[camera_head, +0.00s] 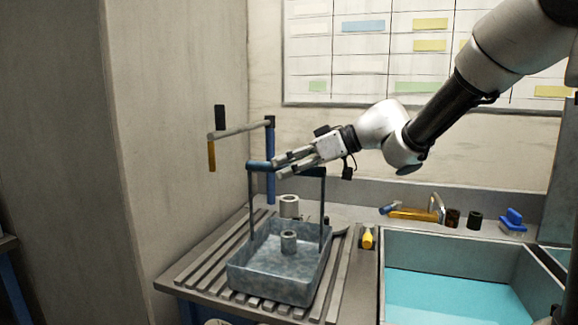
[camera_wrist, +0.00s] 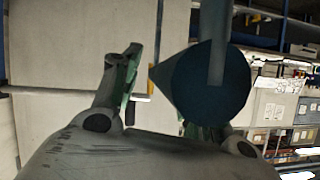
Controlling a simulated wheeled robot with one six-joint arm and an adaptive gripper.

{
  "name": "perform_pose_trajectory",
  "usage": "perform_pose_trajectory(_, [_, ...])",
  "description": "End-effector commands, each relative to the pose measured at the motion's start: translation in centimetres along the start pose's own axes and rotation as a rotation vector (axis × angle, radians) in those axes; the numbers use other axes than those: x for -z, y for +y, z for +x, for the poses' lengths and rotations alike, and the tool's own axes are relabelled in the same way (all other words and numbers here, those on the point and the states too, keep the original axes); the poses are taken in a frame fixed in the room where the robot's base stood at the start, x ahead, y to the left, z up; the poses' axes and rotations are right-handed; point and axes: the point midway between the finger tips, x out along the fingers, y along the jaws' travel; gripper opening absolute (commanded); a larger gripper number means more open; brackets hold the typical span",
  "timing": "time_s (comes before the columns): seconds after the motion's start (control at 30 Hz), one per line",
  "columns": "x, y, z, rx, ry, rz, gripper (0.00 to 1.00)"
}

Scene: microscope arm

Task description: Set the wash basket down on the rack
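The wash basket (camera_head: 277,283) is a grey-blue tray with two dark uprights and a blue handle bar (camera_head: 260,166) across the top. It is upright over the slatted rack (camera_head: 195,277) and appears to rest on it. A small grey ring-shaped part (camera_head: 289,243) is inside it. My gripper (camera_head: 283,164) is at the handle bar, with its fingers apart. In the wrist view, the bar's round blue end (camera_wrist: 212,85) covers much of one finger of my gripper (camera_wrist: 165,95). A gap shows between the other finger and the bar; contact on the hidden side cannot be told.
A sink (camera_head: 450,295) with blue liquid lies right of the rack. A blue post with a swing arm (camera_head: 240,130) stands behind the basket. A pale cylinder (camera_head: 289,205) is behind the basket, and a yellow-tipped item (camera_head: 368,238) lies to its right.

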Motion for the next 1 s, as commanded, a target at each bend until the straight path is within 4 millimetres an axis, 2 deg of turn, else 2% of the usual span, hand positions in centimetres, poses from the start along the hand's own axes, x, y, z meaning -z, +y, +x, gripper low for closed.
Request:
perform_pose_trajectory(0.23, [0.1,0.0,-0.1,0.0,0.001,0.0,0.44])
perform_pose_trajectory(0.33, [0.1,0.1,-0.9,-0.002,0.002,0.0,0.44])
perform_pose_trajectory(0.47, [0.1,0.1,-3.4,-0.006,0.003,-0.001,0.44])
perform_pose_trajectory(0.7, [0.1,0.1,-8.8,-0.006,0.003,0.0,0.44])
perform_pose_trajectory(0.83, [0.1,0.1,-10.8,-0.004,0.002,-0.001,0.44])
perform_pose_trajectory(1.0, [0.1,0.0,-12.0,-0.002,0.001,-0.001,0.44])
